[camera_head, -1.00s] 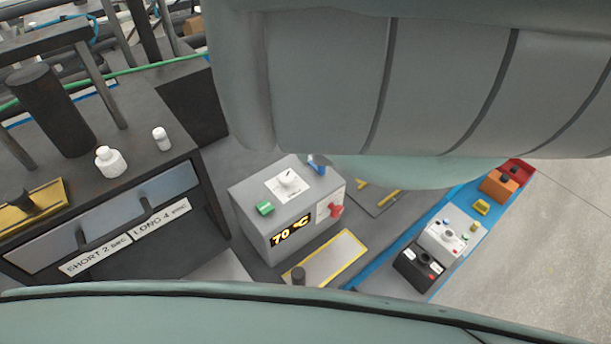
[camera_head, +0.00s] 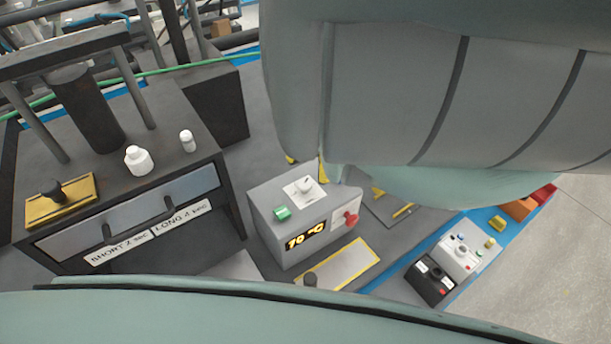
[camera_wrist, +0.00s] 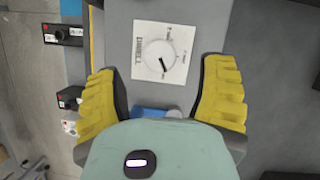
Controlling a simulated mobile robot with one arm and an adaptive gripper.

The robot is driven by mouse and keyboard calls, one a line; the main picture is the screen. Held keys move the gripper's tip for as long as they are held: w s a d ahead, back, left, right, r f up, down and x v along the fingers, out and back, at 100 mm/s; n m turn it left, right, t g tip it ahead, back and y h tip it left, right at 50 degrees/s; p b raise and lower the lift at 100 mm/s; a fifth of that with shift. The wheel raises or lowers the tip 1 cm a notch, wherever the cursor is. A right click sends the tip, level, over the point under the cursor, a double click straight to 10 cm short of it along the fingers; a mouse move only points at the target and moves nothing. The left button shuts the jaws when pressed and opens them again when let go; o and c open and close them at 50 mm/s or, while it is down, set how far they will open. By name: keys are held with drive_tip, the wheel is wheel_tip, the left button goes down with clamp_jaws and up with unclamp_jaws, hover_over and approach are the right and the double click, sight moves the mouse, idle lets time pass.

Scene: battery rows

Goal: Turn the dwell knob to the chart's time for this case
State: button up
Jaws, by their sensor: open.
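The dwell knob (camera_head: 304,187) is a round white knob on a white dial plate, on top of a grey box (camera_head: 300,226) whose display reads 70 °C. In the wrist view the knob (camera_wrist: 160,54) has a dark pointer aimed toward the lower right; the dial lettering is too small to read surely. My gripper (camera_wrist: 162,70) is open, its yellow fingers apart on either side of the dial, not touching the knob. In the head view only yellow finger tips show near the box's back edge. The drawer labels (camera_head: 118,248) read SHORT 2 sec and LONG 4 sec.
The box also carries a green button (camera_head: 282,213) and a red knob (camera_head: 351,219). A blue part (camera_wrist: 150,112) shows below the dial in the wrist view, partly hidden. White bottles (camera_head: 138,160) stand on the dark bench at left. A yellow-edged plate (camera_head: 345,263) lies in front.

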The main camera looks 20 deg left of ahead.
sight(305, 182)
drive_tip(key=shift+p+x, duration=0.65)
drive_tip(key=shift+x, duration=1.25)
clamp_jaws()
